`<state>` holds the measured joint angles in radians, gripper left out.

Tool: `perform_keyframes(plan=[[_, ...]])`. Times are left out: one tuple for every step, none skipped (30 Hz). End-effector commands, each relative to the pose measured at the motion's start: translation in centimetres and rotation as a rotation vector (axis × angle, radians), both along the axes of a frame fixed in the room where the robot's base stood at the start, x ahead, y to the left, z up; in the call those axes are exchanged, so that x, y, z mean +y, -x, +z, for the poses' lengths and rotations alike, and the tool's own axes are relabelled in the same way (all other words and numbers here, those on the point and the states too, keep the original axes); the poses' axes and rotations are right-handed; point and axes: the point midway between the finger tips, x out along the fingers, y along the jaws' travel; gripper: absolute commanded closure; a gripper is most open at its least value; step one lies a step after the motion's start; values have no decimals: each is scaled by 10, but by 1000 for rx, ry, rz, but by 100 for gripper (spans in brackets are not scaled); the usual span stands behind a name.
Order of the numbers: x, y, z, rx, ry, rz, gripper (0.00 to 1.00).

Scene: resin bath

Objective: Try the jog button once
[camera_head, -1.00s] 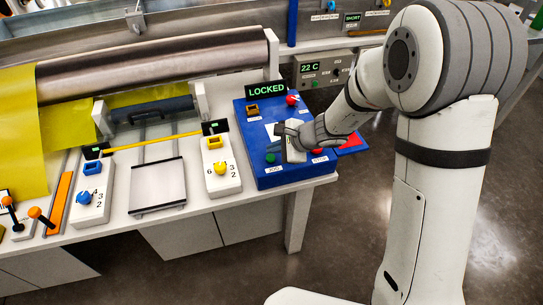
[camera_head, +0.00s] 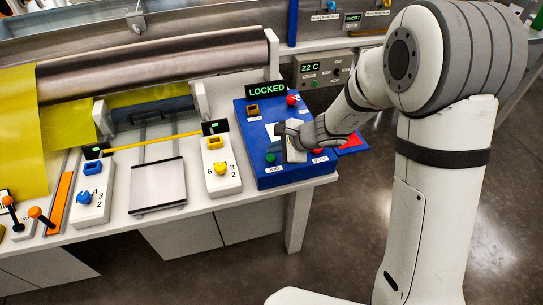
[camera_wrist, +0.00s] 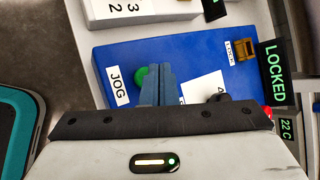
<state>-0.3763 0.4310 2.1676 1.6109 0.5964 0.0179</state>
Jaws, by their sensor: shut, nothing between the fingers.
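The jog button is a green round button (camera_head: 270,158) near the front left corner of the blue control panel (camera_head: 250,131). It also shows in the wrist view as a green button (camera_wrist: 141,76) beside the JOG label (camera_wrist: 117,86). My gripper (camera_wrist: 158,70) is shut and empty; its fingertips overlap the right part of the green button in the wrist view, and I cannot tell whether they touch it. In the head view my gripper (camera_head: 288,158) is low over the panel, just right of the button. The panel display (camera_head: 264,89) reads LOCKED.
A red button (camera_head: 292,100) and an orange-brown block (camera_head: 252,109) sit at the panel's back. A red button (camera_head: 320,151) sits front right, near my gripper. A white block with a yellow knob (camera_head: 221,168) stands left of the panel. The table's front edge is close.

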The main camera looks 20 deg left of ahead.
Motion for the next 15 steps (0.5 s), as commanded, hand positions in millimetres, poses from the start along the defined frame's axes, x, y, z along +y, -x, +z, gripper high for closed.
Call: perform_keyframes(plan=[[0,0,0,0,0,0,100],[0,0,0,0,0,0,100],[0,0,0,0,0,0,100],[0,0,-1,0,0,0,100],[0,0,-1,0,0,0,100],[0,0,-2,0,0,0,100],[0,0,-3,0,0,0,100],[0,0,-3,-1,0,1,100],[0,0,-5,-1,0,1,100],[0,1,-6,-1,0,1,100],[0,1,-7,-1,0,1,100],[0,1,-8,0,0,0,100],[0,1,-9,0,0,0,100],[0,1,-9,0,0,0,100],[0,1,-9,0,0,0,100]])
